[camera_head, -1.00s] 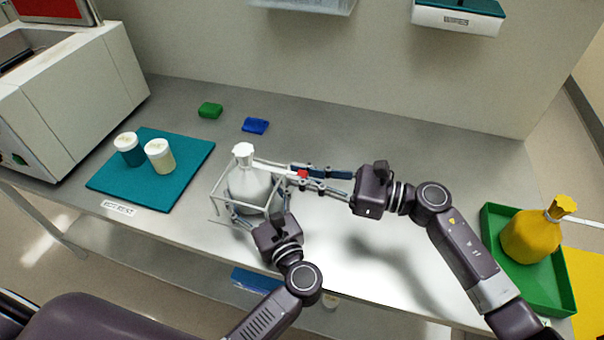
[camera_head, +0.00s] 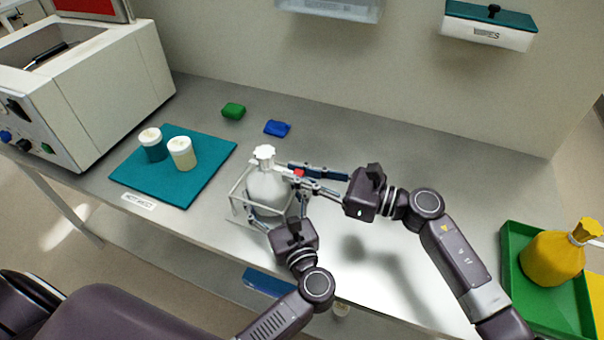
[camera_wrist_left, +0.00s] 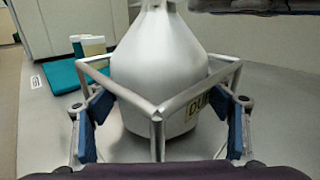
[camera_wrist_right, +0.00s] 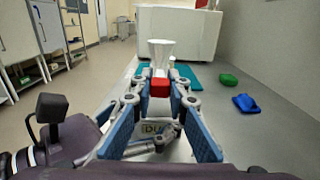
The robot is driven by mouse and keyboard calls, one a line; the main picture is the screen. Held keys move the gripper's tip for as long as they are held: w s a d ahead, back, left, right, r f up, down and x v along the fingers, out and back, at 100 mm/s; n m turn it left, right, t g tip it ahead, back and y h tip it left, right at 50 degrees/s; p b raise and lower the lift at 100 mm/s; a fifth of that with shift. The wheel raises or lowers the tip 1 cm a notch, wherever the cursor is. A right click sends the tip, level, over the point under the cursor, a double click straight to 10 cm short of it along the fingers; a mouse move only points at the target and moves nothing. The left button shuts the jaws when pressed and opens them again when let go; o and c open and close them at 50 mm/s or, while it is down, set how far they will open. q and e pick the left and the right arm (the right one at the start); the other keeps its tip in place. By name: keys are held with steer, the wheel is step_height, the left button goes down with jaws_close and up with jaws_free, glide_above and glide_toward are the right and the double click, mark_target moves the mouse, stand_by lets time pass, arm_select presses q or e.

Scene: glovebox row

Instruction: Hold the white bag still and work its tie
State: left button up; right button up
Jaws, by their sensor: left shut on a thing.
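The white bag (camera_head: 268,188), with a gathered top, stands upright inside a wire frame (camera_head: 236,207) on the bench. My left gripper (camera_head: 277,212) is at its near side. In the left wrist view, its blue finger pads press from both sides on the frame (camera_wrist_left: 157,113), with the bag (camera_wrist_left: 160,70) inside. A red tab (camera_head: 299,172), seemingly on the tie, sticks out right of the bag's neck. My right gripper (camera_head: 308,178) is open, its fingertips either side of the red tab. In the right wrist view, gaps show beside the tab (camera_wrist_right: 160,87).
A teal mat (camera_head: 205,183) with two lidded jars (camera_head: 182,153) lies left. Green (camera_head: 233,110) and blue (camera_head: 277,128) packets lie behind. A yellow bag (camera_head: 552,258) sits in a green tray (camera_head: 515,265) at right. A white machine (camera_head: 105,90) stands far left. The bench's middle right is clear.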

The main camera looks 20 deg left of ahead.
steer(key=o, duration=0.5)
steer(key=d, duration=1.2)
steer(key=shift+s, duration=0.1)
arm_select(q)
steer(key=o, duration=1.5)
steer(key=shift+o, duration=0.2)
